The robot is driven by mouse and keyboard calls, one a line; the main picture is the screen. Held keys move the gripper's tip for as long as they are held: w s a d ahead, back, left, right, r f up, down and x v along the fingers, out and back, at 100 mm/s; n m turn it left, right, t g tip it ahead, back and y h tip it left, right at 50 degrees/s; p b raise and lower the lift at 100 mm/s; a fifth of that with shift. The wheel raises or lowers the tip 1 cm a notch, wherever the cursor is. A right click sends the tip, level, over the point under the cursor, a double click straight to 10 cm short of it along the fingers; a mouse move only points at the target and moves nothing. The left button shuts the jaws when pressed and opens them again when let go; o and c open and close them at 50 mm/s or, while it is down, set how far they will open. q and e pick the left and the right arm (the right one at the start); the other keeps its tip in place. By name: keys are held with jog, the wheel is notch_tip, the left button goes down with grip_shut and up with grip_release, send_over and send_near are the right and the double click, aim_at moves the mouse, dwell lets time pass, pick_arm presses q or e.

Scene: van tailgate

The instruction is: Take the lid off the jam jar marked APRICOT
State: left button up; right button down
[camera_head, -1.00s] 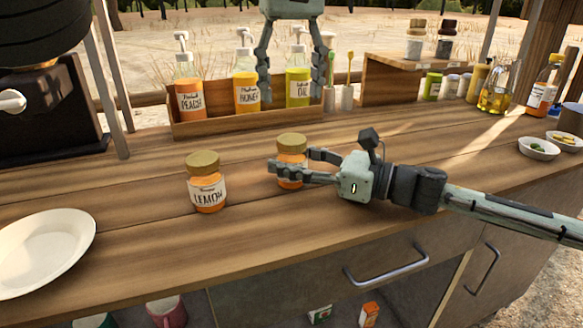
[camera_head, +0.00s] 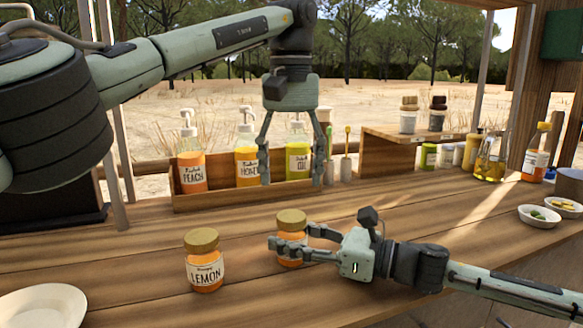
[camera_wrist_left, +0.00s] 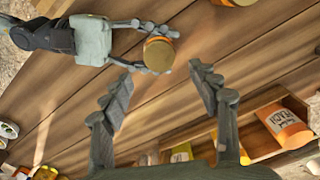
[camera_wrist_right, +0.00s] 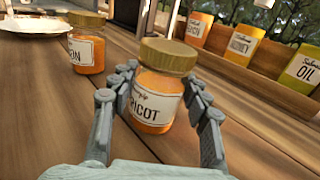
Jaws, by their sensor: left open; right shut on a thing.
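The apricot jar (camera_head: 291,230) stands upright on the wooden counter with its gold lid (camera_head: 292,219) on. In the right wrist view its label ends in "ICOT" (camera_wrist_right: 153,106). My right gripper (camera_head: 290,246) is shut around the jar's body from the right, below the lid. My left gripper (camera_head: 292,180) is open, pointing down, above and behind the jar and in front of the bottle rack. In the left wrist view the jar's lid (camera_wrist_left: 159,55) lies beyond the open fingers (camera_wrist_left: 165,75), apart from them.
A LEMON jar (camera_head: 204,262) with a gold lid stands to the left. A wooden rack (camera_head: 225,200) of PEACH, HONEY and OIL pump bottles stands behind. A white plate (camera_head: 42,306) is at front left. Small bowls (camera_head: 540,217) sit at the right.

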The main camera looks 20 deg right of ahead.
aim_at(291, 215)
pick_arm(q)
notch_tip(291, 215, down, 7)
jog(key=shift+r, duration=0.1)
jog(key=shift+c, duration=0.3)
